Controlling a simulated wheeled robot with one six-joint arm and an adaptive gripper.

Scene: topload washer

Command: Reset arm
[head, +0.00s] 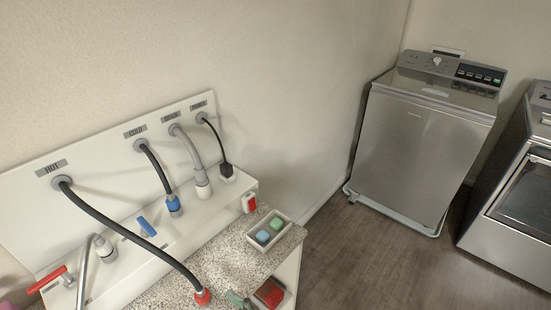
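Neither my arm nor my gripper can be made out in the head view. The topload washer (415,140) stands at the back right with its lid (440,92) closed. Its control panel with a knob (437,61) and buttons is at the top rear. A pale tray or base frame (385,212) runs around its foot.
A speckled counter (225,250) at lower left carries a small tray (284,236) with blue and green blocks. A panel (110,155) behind it has several hoses and a power cord (226,168). A second appliance (520,200) stands far right. The wooden floor (350,265) between is clear.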

